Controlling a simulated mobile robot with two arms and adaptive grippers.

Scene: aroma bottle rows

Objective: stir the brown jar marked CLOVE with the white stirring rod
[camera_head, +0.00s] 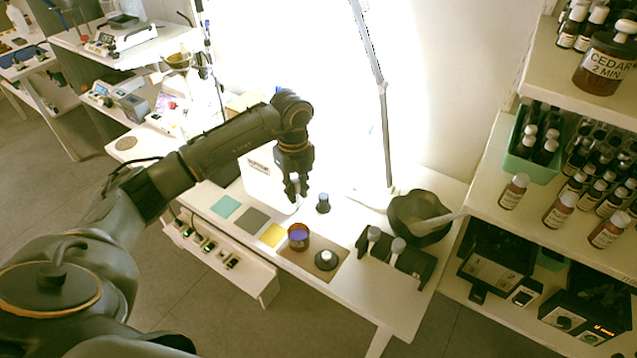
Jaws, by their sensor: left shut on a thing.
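A small open brown jar (299,238) with a bluish inside stands on the white table (348,310), on a brown mat; no marking on it is readable. My left gripper (295,196) points down above the table, behind and above this jar and apart from it. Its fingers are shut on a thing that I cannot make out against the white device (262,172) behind. I cannot pick out the white stirring rod for sure. My right gripper is not in view.
A black holder (404,262), a dark mortar with pestle (415,212) and a lamp post (383,130) stand right. The shelf (485,185) holds several bottles and a CEDAR jar (600,70).

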